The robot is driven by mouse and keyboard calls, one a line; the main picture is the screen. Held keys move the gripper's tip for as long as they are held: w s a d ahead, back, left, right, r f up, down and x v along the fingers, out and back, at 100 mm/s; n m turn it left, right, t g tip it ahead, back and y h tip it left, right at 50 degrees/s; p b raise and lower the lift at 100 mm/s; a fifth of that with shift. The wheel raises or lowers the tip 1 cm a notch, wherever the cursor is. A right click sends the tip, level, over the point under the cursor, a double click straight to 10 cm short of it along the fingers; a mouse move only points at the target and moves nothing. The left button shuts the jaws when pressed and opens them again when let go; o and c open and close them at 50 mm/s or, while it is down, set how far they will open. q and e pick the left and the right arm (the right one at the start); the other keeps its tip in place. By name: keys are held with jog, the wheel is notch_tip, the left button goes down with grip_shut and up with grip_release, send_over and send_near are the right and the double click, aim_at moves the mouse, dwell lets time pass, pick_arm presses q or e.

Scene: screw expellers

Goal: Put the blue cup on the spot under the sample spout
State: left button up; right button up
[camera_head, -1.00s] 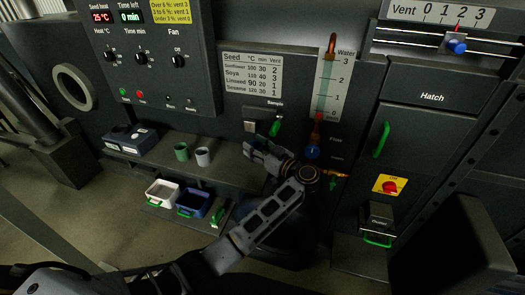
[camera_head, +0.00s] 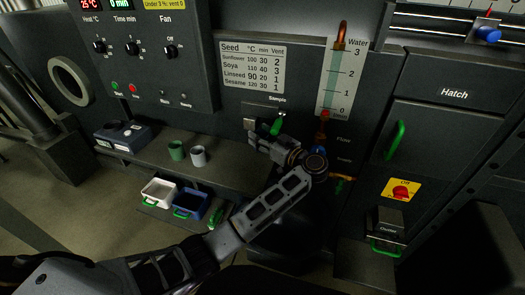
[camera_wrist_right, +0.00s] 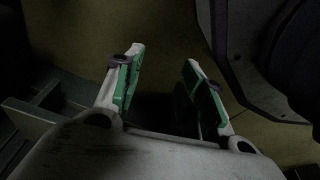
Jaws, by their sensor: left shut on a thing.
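My left gripper (camera_head: 257,139) is in front of the machine, just below the sample spout (camera_head: 250,123) and its green lever (camera_head: 276,127). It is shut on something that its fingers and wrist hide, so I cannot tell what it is. I cannot make out a blue cup in either view. The spot under the spout is also hidden by my left gripper. My right gripper (camera_wrist_right: 162,85) shows only in the right wrist view, open and empty, with green pads.
A green cup (camera_head: 176,150) and a grey cup (camera_head: 198,156) stand on the shelf left of my gripper. A white bin (camera_head: 158,191) and a blue bin (camera_head: 190,204) sit lower. The water gauge (camera_head: 337,75) and hatch handle (camera_head: 394,139) are to the right.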

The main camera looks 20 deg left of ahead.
pick_arm(q)
jog(key=shift+f, duration=0.25)
jog(key=shift+s+f+b, duration=0.1)
jog(key=shift+s+b, duration=0.1)
jog(key=shift+b, duration=0.25)
jog(key=shift+w+f, duration=0.1)
jog(key=shift+f, duration=0.2)
jog(key=shift+f+b, duration=0.45)
jog(key=shift+b, duration=0.45)
jog(key=shift+f+b, duration=0.65)
jog(key=shift+b, duration=0.2)
pick_arm(e)
jog(key=w+a+r, duration=0.2)
jog(key=r, duration=0.4)
jog(key=w+a+r, duration=0.2)
jog(key=r, duration=0.4)
jog(key=shift+a+r+g+y, duration=0.2)
jog(key=shift+a+g+y, duration=0.1)
jog(key=shift+a, duration=0.1)
pick_arm(q)
jog(key=shift+f, duration=0.1)
pick_arm(e)
jog(key=shift+s, duration=0.1)
